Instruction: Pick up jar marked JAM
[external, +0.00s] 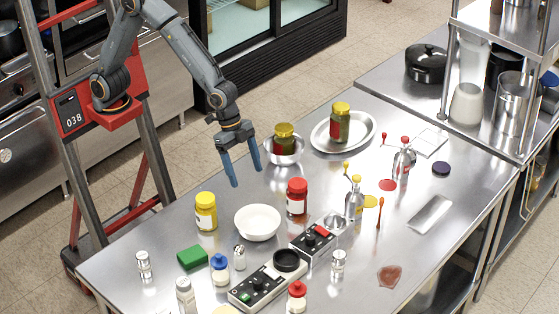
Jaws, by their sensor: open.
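Several jars stand on the steel table, and I cannot read the lettering on any label, so I cannot tell which is marked JAM. A red jar with a red lid and pale label (296,205) stands right of the white bowl. A yellow jar with a yellow lid (206,217) stands left of that bowl. A dark jar with a yellow lid (284,141) is in a metal bowl, and a green jar with a yellow lid and red label (340,123) is on an oval platter. My gripper (246,177) is open and empty, pointing down above the table, behind the white bowl.
The white bowl (257,223) is between the red and yellow jars. The metal bowl (298,156) and oval platter (366,140) are farther back. A control box (258,287), bottles and shakers crowd the front. A glass bottle (354,204) stands right of the red jar.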

